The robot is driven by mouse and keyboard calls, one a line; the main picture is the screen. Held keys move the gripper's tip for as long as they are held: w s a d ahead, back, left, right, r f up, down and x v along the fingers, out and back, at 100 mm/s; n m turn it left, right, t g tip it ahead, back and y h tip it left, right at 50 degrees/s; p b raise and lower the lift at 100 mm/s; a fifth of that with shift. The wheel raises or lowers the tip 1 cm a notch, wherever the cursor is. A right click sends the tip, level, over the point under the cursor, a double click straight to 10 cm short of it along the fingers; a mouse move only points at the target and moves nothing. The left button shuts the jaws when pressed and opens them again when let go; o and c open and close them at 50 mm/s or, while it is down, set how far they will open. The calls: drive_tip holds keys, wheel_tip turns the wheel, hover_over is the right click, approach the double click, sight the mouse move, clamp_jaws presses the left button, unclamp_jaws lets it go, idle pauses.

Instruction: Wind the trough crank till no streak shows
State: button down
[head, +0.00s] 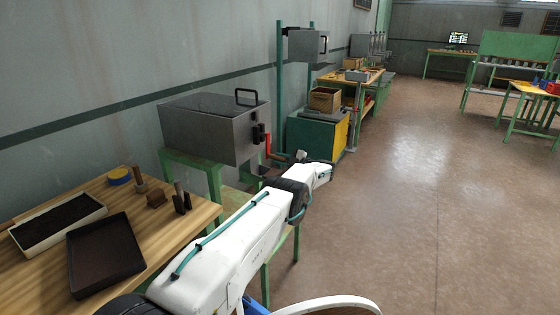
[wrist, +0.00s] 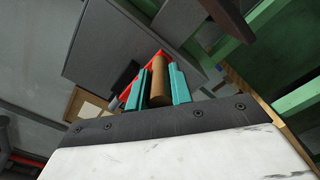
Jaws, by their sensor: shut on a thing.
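The trough is a grey metal box (head: 205,135) with a dark lid and a black lid handle, on a green stand left of centre in the head view. A red crank (head: 268,145) sticks out from its right end. In the wrist view the red crank arm (wrist: 131,93) runs behind a brown cylindrical handle (wrist: 159,84). My gripper (wrist: 160,88) is shut on that handle, one teal finger on each side. In the head view my arm largely hides the gripper and handle. The inside of the trough does not show, and I see no streak.
A wooden table (head: 165,232) at lower left holds a dark tray (head: 104,254), a white-rimmed tray (head: 57,222) and small blocks. A green and yellow cabinet (head: 318,135) with a wooden box (head: 324,99) stands beyond the trough. Open floor (head: 420,200) lies to the right.

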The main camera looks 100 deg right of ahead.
drive_tip(key=shift+w+d+r, duration=0.1)
drive_tip(key=shift+r, duration=0.2)
drive_tip(key=c, duration=1.3)
unclamp_jaws()
drive_tip(key=shift+o, duration=0.2)
drive_tip(key=shift+f, duration=0.1)
drive_tip(key=v, duration=0.8)
